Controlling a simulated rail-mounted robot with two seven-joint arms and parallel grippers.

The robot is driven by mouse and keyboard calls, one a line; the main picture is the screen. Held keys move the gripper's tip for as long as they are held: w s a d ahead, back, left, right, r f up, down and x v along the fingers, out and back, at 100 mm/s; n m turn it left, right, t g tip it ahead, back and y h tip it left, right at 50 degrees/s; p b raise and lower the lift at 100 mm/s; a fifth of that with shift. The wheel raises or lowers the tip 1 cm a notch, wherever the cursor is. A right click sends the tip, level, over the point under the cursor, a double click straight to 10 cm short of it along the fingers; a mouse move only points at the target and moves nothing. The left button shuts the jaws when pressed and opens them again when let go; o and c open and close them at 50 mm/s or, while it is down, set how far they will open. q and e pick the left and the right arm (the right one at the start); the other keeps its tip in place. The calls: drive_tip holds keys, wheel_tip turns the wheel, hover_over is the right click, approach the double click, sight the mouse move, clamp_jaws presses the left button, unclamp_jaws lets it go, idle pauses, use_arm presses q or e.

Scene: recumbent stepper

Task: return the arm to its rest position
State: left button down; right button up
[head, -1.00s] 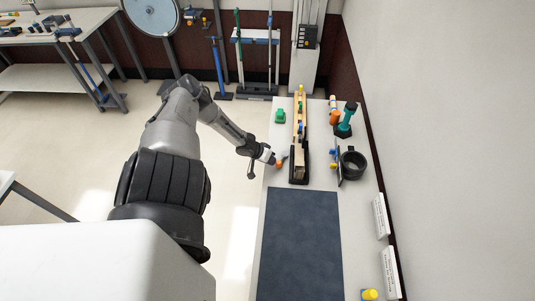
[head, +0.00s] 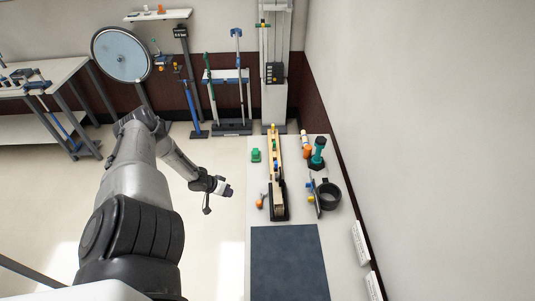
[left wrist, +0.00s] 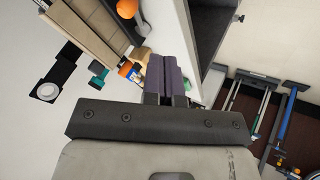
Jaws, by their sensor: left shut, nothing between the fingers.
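My left arm comes in from the left in the head view. Its gripper (head: 226,190) is out over the floor, just left of the table's left edge. In the left wrist view the two dark purple-grey fingers (left wrist: 166,76) lie together with nothing between them. The fingers touch no object in either view. My right gripper is not in view.
The narrow table (head: 232,287) runs along the right wall. It bears a long wooden device (head: 274,165), a small orange knob-like object (head: 260,203), a green block (head: 256,155), a dark pot (head: 329,193) and a dark mat (head: 290,262). Equipment racks (head: 231,130) stand at the back. Floor left of the table is clear.

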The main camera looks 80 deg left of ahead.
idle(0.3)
use_arm(q)
drive_tip(key=s+d+f+m+g+y, duration=0.1)
drive_tip(key=s+d+f+m+g, duration=0.2)
drive_tip(key=s+m+g, duration=0.7)
drive_tip(key=d+r+m+y, duration=0.3)
drive_tip(key=d+m, duration=0.5)
drive_tip(key=d, duration=0.7)
drive_tip(key=w+d+r+n+t+h, duration=0.2)
drive_tip(key=w+d+r, duration=0.3)
drive_tip(key=d, duration=0.4)
drive_tip(key=w+d+r+n+t+h, duration=0.1)
drive_tip(key=w+d+r+n+t, duration=0.15)
drive_tip(key=w+d, duration=0.5)
drive_tip(key=w+d+r+n+t+h, duration=0.2)
drive_tip(key=w+d+r, duration=0.3)
drive_tip(key=d, duration=0.5)
wheel_tip(320, 180, up, 13)
drive_tip(key=p, duration=1.3)
drive_tip(key=shift+r, duration=0.15)
